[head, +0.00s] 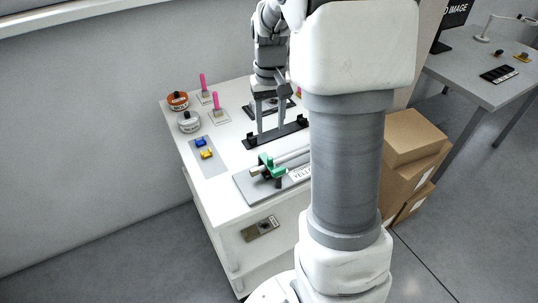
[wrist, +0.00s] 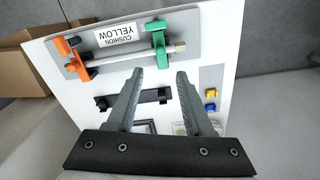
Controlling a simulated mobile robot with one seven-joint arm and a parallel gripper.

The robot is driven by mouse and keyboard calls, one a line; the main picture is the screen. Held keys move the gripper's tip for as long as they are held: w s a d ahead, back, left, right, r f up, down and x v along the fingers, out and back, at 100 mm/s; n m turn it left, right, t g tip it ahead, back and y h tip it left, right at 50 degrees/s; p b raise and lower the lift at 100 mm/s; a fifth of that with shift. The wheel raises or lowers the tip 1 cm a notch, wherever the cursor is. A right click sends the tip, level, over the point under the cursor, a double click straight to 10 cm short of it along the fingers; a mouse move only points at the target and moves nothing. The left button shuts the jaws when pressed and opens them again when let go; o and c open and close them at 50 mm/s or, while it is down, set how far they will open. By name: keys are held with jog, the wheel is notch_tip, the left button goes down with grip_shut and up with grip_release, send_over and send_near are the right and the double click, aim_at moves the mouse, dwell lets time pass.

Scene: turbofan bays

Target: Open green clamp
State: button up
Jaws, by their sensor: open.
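The green clamp (head: 269,164) sits around the left end of a light rod on a grey plate (head: 247,187) at the front of the white bench. In the wrist view the green clamp (wrist: 157,42) stands beyond my fingertips, at the right part of the rod (wrist: 122,60). Its exact latch position is hard to tell. My gripper (head: 271,127) points down over the bench behind the clamp, over a black bracket (head: 292,130). In the wrist view my gripper (wrist: 160,73) is open with nothing between its fingers, apart from the clamp.
An orange clamp (wrist: 76,57) holds the rod's other end, by a "CUSHION YELLOW" label (wrist: 120,34). Blue (head: 200,142) and yellow (head: 206,154) pieces lie to the left. Cardboard boxes (head: 410,140) stand right of the bench.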

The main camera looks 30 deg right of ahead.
aim_at(270, 157)
notch_tip(270, 157, down, 12)
jog(key=shift+f+b, duration=0.1)
jog(key=shift+b, duration=0.4)
grip_shut()
dwell(1.2)
